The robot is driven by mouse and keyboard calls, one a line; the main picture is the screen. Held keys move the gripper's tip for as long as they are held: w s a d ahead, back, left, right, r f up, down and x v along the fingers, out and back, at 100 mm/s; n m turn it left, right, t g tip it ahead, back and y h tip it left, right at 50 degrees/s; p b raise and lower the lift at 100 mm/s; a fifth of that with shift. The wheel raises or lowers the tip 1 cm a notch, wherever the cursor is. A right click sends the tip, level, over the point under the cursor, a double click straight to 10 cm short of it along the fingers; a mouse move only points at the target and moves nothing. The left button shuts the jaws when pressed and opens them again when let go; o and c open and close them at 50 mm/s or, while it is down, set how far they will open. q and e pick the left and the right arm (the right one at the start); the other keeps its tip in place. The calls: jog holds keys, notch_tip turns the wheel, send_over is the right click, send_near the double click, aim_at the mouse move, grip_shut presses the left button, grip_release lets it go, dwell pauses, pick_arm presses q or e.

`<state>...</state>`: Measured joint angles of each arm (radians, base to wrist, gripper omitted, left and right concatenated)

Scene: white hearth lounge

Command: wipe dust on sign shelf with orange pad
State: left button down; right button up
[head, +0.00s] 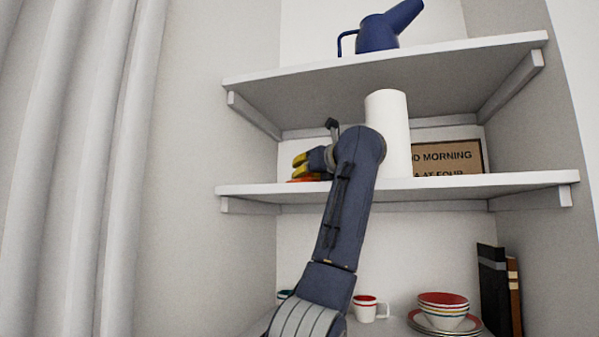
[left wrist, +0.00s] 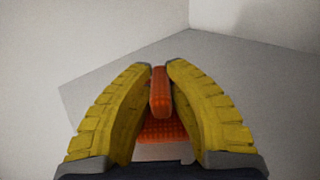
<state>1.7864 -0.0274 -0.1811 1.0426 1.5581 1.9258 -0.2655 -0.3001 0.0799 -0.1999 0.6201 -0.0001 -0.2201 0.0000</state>
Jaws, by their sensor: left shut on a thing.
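The sign shelf (head: 465,187) is the middle white shelf, with a brown lettered sign (head: 450,157) standing at its back right. My left gripper (head: 299,166) is over the left part of this shelf, its yellow fingers pointing left. In the left wrist view the fingers (left wrist: 160,75) are shut on the upright orange grip of the orange pad (left wrist: 161,132). The pad also shows low under the fingers in the head view (head: 303,180), at shelf level; I cannot tell whether it touches. No distinct dust can be made out on the grey surface (left wrist: 85,90). My right gripper is out of view.
A tall white cylinder (head: 388,125) stands right of my left gripper, partly in front of the sign. The upper shelf (head: 480,50), with a blue watering can (head: 378,33), hangs above. Bowls (head: 443,309), a mug (head: 366,308) and books (head: 494,285) stand below.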

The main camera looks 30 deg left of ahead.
pick_arm(q)
jog(key=shift+w+d, duration=0.2)
jog(key=shift+d, duration=0.9)
jog(key=shift+w+d, duration=0.25)
jog(key=shift+d, duration=0.9)
jog(key=shift+w+d, duration=0.2)
jog(key=shift+d, duration=0.9)
jog(key=shift+a, duration=0.1)
jog(key=shift+s+a+f, duration=0.1)
jog(key=shift+s+a, duration=0.1)
jog(key=shift+a, duration=0.95)
jog(key=shift+s+a+r, duration=0.1)
jog(key=shift+s+a, duration=0.1)
jog(key=shift+a, duration=0.95)
jog(key=shift+s+a+f, duration=0.1)
jog(key=shift+s+a, duration=0.1)
jog(key=shift+a, duration=0.95)
jog(key=shift+s+a, duration=0.2)
jog(key=shift+a, duration=0.75)
jog(key=shift+s+a, duration=0.2)
jog(key=shift+a, duration=0.75)
jog(key=shift+s+a, duration=0.15)
jog(key=shift+a, duration=0.7)
jog(key=shift+s+a, duration=0.15)
jog(key=shift+a, duration=0.65)
jog(key=shift+w+a, duration=0.25)
jog(key=shift+w, duration=0.45)
jog(key=shift+w+d, duration=0.1)
jog(key=shift+w, duration=0.05)
